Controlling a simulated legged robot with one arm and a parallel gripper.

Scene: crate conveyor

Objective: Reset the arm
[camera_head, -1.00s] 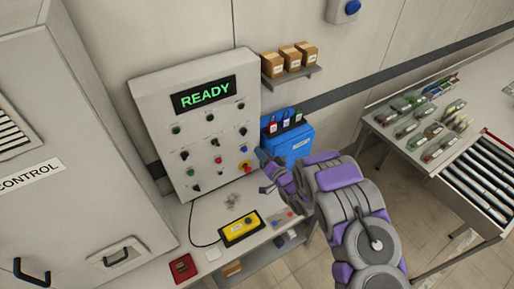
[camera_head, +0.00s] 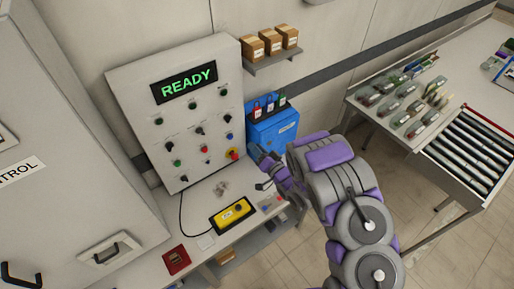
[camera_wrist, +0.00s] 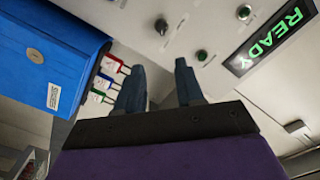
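My gripper (camera_head: 262,172) is in front of the control panel's lower right side, above the bench, in the head view. In the wrist view my gripper (camera_wrist: 160,85) shows two dark fingers apart with nothing between them. The grey arm with purple covers reaches in from the lower right of the head view. The control panel (camera_head: 165,130) has a green READY display (camera_head: 186,82), several knobs and buttons, and a yellow and red button (camera_head: 233,154). The panel also fills the upper part of the wrist view (camera_wrist: 170,45).
A blue box (camera_head: 275,130) is close behind the gripper. A yellow pendant (camera_head: 232,215) and a red item (camera_head: 176,260) lie on the bench (camera_head: 205,222). Small cartons (camera_head: 270,42) sit on a wall shelf. A roller conveyor (camera_head: 468,150) and a parts table are at right.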

